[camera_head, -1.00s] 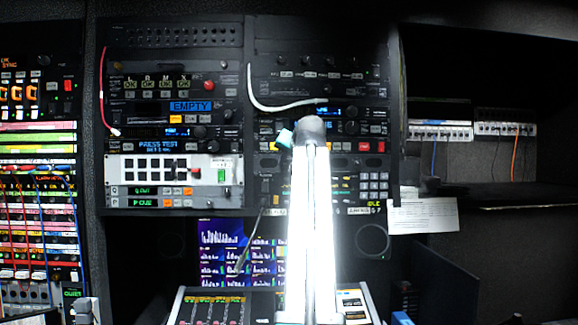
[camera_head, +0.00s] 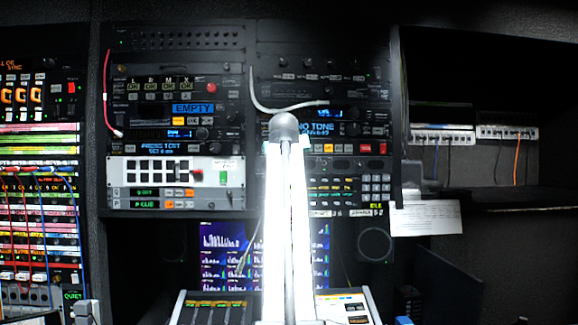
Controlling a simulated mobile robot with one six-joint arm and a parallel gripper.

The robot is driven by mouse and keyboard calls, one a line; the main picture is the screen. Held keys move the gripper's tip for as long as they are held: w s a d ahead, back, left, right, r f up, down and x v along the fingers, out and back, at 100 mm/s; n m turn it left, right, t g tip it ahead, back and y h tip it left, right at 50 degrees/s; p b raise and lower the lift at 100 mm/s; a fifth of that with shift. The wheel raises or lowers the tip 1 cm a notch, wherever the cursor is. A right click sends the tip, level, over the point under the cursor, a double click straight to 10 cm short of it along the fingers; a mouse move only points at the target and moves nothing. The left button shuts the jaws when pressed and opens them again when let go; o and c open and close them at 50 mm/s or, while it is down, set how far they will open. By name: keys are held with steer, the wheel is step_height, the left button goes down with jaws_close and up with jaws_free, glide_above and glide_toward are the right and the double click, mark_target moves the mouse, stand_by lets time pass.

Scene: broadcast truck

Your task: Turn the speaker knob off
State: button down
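My arm stands bright white up the middle of the view and ends in a grey rounded joint. My gripper is mostly hidden behind it; only a small pale teal piece (camera_head: 308,134) that may be part of it shows to the right of the joint, in front of the rack. I cannot see its fingers or whether they hold anything. A round speaker (camera_head: 375,242) is at the lower right of the rack. I cannot tell which knob is the speaker knob. Dark knobs sit on the upper right panel (camera_head: 308,64), and one is beside a blue display (camera_head: 352,114).
A mixing desk (camera_head: 213,308) lies low in front, on both sides of my arm. The left rack (camera_head: 38,185) carries red and blue patch cables. A white cable (camera_head: 262,104) hangs across the right rack panel. A paper sheet (camera_head: 426,217) and a dark shelf (camera_head: 505,205) are at right.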

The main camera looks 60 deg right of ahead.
steer(key=shift+f, duration=0.1)
stand_by(0.3)
steer(key=c, duration=1.5)
jaws_free()
